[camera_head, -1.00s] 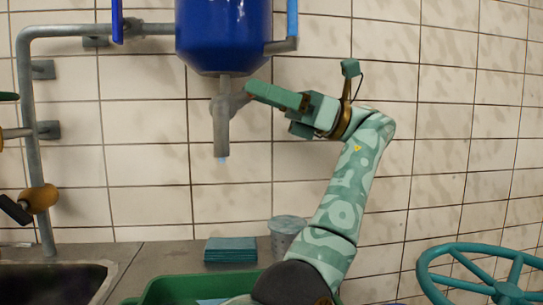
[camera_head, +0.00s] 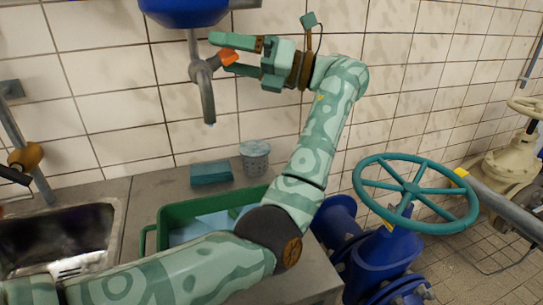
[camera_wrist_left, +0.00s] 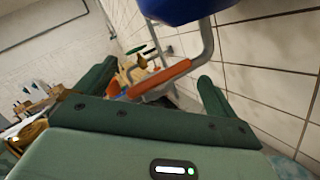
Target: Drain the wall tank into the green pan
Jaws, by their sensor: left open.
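The blue wall tank (camera_head: 185,10) shows only its lower end, at the top of the head view. Its grey spout (camera_head: 207,95) points down, with a pale tip. The tap's orange handle (camera_head: 228,55) lies between the two fingers of my left gripper (camera_head: 230,54), which is open; I cannot tell whether they touch it. The orange handle also shows in the left wrist view (camera_wrist_left: 165,78), beyond the dark green fingers. The green pan (camera_head: 162,220) stands on the counter below, partly hidden by my left arm. Pale blue shows inside it. My right gripper is out of view.
A sink (camera_head: 60,238) is at the left. A large teal handwheel (camera_head: 415,190) on blue pipework (camera_head: 380,255) is at the right.

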